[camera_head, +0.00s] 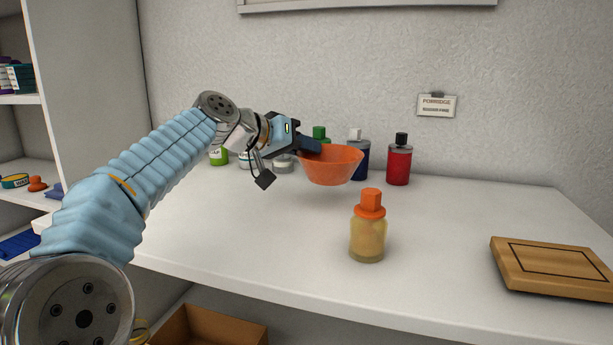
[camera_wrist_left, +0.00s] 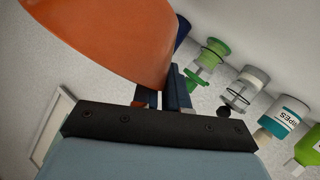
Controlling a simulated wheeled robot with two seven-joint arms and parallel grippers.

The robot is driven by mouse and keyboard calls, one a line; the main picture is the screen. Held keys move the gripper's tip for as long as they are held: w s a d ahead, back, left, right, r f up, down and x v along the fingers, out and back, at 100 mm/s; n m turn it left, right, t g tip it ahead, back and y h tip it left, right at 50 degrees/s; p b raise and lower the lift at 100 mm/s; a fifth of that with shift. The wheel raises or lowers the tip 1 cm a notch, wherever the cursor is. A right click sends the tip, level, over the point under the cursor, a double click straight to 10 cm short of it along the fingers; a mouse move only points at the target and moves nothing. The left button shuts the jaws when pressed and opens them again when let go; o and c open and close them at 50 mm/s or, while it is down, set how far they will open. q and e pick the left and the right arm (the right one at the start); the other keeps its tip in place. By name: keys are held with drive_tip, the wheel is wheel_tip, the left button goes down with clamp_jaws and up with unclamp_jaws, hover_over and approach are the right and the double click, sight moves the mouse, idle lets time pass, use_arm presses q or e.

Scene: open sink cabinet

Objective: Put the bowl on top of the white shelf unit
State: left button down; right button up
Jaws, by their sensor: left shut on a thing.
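The orange bowl (camera_head: 331,165) is held upright above the white counter, near its back. My left gripper (camera_head: 305,146) is shut on the bowl's left rim. In the left wrist view the bowl (camera_wrist_left: 112,38) fills the upper left, with the left gripper's fingers (camera_wrist_left: 165,88) at its edge. A white shelf unit (camera_head: 90,75) stands at the far left, with things on its shelves; its top is out of view. My right gripper is in neither view.
On the counter (camera_head: 250,235), several bottles and jars stand along the wall, including a red bottle (camera_head: 399,163). A yellow bottle with an orange cap (camera_head: 368,230) stands in front of the bowl. A wooden board (camera_head: 550,266) lies at right. A cardboard box (camera_head: 210,328) is below.

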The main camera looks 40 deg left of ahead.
use_arm(q)
drive_tip(key=f, duration=0.1)
drive_tip(key=w+a+f, duration=0.1)
drive_tip(key=w+f, duration=0.1)
drive_tip(key=shift+a, duration=0.25)
drive_tip(key=shift+w+a+f+b, duration=0.1)
drive_tip(key=shift+w+f+b, duration=0.05)
drive_tip(key=shift+f, duration=0.85)
drive_tip(key=shift+w+a+f+b, duration=0.1)
drive_tip(key=shift+w+f+b, duration=0.05)
drive_tip(key=shift+f, duration=0.8)
drive_tip(key=c, duration=1.2)
unclamp_jaws()
drive_tip(key=shift+o, duration=0.2)
drive_tip(key=b+v, duration=0.1)
drive_tip(key=v, duration=1.1)
drive_tip(key=shift+b, duration=0.35)
